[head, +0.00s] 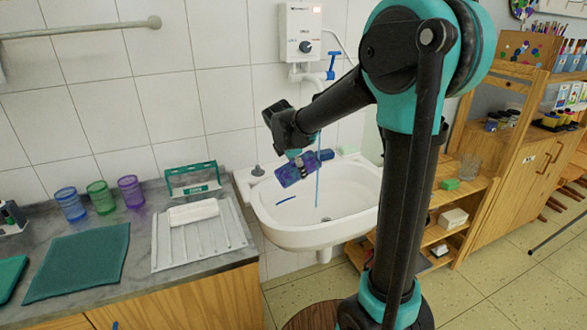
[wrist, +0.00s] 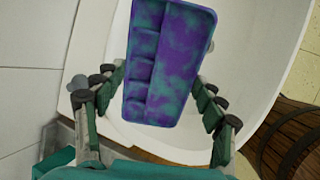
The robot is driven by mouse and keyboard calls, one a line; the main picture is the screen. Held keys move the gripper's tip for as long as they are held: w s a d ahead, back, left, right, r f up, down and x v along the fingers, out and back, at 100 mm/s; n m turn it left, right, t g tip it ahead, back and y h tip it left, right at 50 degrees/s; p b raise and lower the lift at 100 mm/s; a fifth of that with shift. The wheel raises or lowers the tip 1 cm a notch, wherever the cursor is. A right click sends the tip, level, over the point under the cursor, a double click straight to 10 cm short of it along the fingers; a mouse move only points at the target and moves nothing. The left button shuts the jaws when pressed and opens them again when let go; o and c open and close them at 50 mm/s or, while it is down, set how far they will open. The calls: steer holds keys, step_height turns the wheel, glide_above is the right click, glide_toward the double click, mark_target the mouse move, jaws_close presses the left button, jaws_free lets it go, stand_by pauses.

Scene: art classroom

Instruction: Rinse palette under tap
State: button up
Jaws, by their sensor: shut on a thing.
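The palette (head: 290,177) is a purple and teal tray held tilted above the white sink basin (head: 345,188). In the wrist view the palette (wrist: 180,68) shows a row of small wells along its left side and blotchy paint. My gripper (head: 302,160) is shut on it, with a finger at each side in the wrist view. A thin blue stream (head: 318,182) falls into the basin, at or beside the palette; I cannot tell whether it touches it. The tap has a blue lever (head: 331,66) on the wall; its spout is partly hidden by my arm.
Left of the sink, the counter holds a white ribbed drainer (head: 163,245) with a white block, a green rack, several coloured cups (head: 102,197) and a teal mat (head: 80,262). A blue streak (head: 285,201) lies at the basin's left. Wooden shelves (head: 470,205) stand right.

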mark_target(307, 158)
steer(key=shift+w+d+f, duration=0.25)
steer(key=shift+w+d, duration=0.35)
steer(key=shift+w, duration=0.4)
steer(key=shift+w+d+f, duration=0.2)
steer(key=shift+w+d, duration=0.35)
steer(key=shift+w, duration=0.45)
steer(key=shift+w+d+f, duration=0.25)
steer(key=shift+w+d, duration=0.35)
steer(key=shift+w, duration=0.4)
steer(key=shift+d, duration=0.15)
steer(key=shift+s+d, duration=0.3)
steer(key=shift+d, duration=0.05)
steer(key=shift+w+a, duration=0.1)
steer(key=shift+a, duration=0.05)
steer(key=shift+w+a, duration=0.2)
steer(key=shift+a, duration=0.15)
steer(key=shift+d, duration=0.15)
steer(key=shift+s+d, duration=0.3)
steer(key=shift+d, duration=0.05)
